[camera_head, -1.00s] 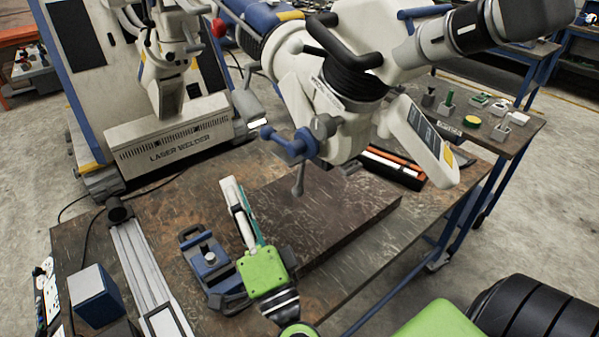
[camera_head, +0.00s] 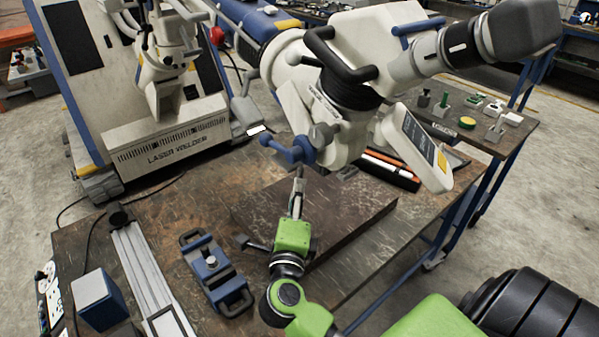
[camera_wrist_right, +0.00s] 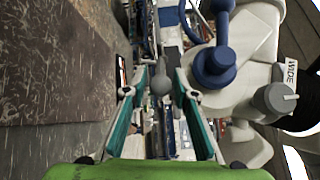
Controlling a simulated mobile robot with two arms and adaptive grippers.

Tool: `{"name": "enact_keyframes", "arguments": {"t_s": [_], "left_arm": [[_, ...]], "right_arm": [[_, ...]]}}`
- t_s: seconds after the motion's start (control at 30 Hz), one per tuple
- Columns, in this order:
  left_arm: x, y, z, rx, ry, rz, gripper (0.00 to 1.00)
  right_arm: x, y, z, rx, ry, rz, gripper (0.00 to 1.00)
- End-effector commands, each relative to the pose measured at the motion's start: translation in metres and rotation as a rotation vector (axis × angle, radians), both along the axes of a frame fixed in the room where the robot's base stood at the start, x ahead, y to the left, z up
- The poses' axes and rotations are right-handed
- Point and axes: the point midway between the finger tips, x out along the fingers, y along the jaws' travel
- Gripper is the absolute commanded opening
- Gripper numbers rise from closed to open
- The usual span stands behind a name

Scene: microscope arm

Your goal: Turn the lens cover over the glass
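The microscope head (camera_head: 350,85) hangs over the table on its white arm. Blue knobs (camera_head: 288,152) sit on its lower left side; a blue knob also shows large in the right wrist view (camera_wrist_right: 213,66). The lens cover and glass cannot be made out. My left gripper is not in view.
A dark plate (camera_head: 350,215) lies on the brown table (camera_head: 160,215) beneath the head. A blue clamp block (camera_head: 215,275), a metal rail (camera_head: 145,270) and a blue box (camera_head: 98,300) are on the left. A laser welder (camera_head: 170,135) stands behind.

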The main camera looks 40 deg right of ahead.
Motion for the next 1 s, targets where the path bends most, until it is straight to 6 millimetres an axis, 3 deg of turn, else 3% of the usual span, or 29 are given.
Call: {"name": "enact_keyframes", "arguments": {"t_s": [0.3, 0.73, 0.83, 1.0], "left_arm": [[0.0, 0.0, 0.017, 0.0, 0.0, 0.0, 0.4], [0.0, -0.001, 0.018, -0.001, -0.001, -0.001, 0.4], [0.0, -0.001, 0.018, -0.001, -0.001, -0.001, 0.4], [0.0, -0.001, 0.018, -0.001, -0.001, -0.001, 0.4]], "right_arm": [[0.041, -0.034, 0.002, -0.002, -0.001, 0.002, 0.26], [0.048, -0.04, 0.0, 0.001, -0.001, 0.001, 0.26], [0.048, -0.04, 0.0, 0.001, -0.001, 0.001, 0.03], [0.048, -0.04, 0.0, 0.001, -0.001, 0.001, 0.0]]}}
